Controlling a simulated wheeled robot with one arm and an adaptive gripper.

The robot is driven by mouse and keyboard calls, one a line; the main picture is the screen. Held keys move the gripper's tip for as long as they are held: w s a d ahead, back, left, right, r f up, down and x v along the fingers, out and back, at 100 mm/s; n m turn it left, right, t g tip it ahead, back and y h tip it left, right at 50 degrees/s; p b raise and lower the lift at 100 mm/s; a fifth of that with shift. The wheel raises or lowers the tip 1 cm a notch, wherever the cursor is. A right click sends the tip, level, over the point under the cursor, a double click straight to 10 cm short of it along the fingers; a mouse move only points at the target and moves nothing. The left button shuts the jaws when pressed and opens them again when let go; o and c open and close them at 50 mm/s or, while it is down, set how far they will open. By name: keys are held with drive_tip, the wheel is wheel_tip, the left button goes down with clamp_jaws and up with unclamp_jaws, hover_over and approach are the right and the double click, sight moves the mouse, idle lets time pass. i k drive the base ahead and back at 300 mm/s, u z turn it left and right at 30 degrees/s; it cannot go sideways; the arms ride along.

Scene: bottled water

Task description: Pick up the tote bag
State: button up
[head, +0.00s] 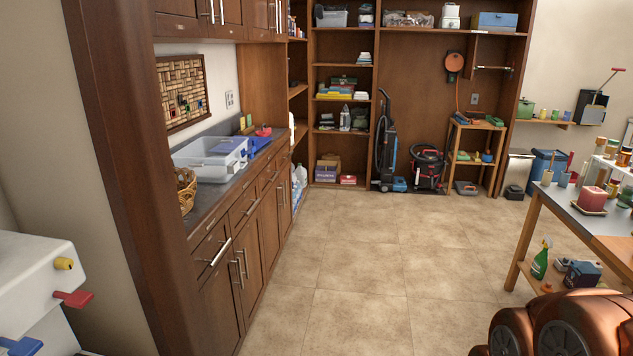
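I cannot make out a tote bag for certain in the head view. A blue, soft-looking item (259,146) lies on the left counter, just behind a clear plastic bin; it is too small to tell whether it is a bag. My gripper is not in view.
The wooden counter (215,207) runs along the left, with a clear bin (212,158) and a wicker basket (186,190) on it. A vacuum cleaner (385,150) stands at the back shelves. A worktable (562,207) is at right. The tiled floor (370,255) between is clear.

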sight(263, 132)
drive_tip(key=i, duration=6.35)
drive_tip(key=u, duration=3.9)
